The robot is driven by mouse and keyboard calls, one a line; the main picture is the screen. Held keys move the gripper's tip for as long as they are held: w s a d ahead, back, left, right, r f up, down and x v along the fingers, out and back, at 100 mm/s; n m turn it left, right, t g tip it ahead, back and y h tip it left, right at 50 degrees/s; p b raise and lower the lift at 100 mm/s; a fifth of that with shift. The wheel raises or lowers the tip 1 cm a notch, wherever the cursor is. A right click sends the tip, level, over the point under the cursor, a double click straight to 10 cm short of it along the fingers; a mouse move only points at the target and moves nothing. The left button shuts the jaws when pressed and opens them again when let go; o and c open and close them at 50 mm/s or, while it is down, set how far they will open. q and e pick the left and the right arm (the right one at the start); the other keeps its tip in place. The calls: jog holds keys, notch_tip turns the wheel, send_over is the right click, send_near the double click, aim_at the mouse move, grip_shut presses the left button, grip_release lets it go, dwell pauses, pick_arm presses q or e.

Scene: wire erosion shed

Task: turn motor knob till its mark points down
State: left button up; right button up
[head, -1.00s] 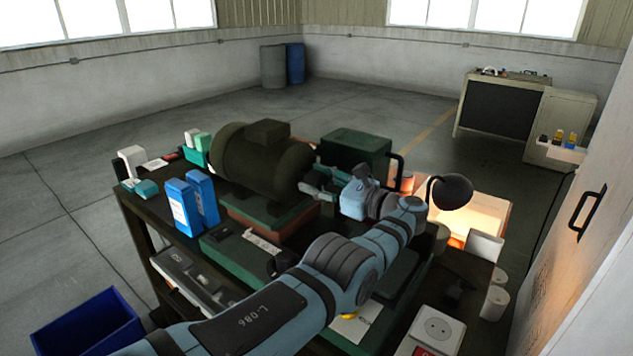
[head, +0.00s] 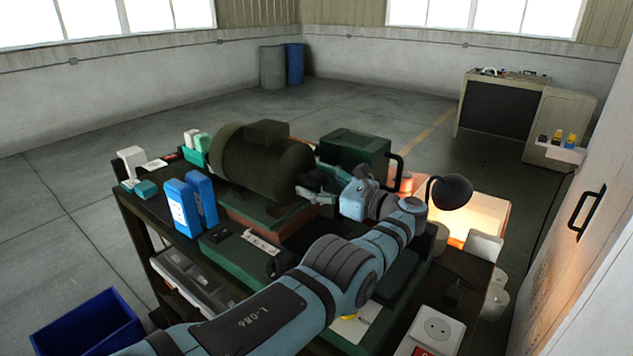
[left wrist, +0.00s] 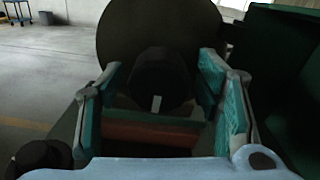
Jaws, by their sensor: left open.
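The motor (head: 262,165) is a large dark olive cylinder on a reddish-brown base on the bench. Its end with the knob faces my left gripper (head: 312,182). In the left wrist view the dark, round knob (left wrist: 160,72) stands in front of the motor's round end. A short white mark shows low on the knob, near the bottom of its face, and looks nearly upright. My left gripper (left wrist: 162,105) is open, with one teal-padded finger on each side of the knob and visible gaps to it. In the head view the fingers and shadow largely hide the knob.
A dark green box (head: 355,153) with a black handle stands close behind my left gripper. Two blue boxes (head: 183,207) stand in front of the motor. A black lamp (head: 452,192) is to the right. A white socket box (head: 437,330) sits at the bench's near right.

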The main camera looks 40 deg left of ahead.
aim_at(317, 173)
pick_arm(q)
notch_tip(317, 173, up, 10)
jog(key=shift+r, duration=0.1)
dwell(0.6)
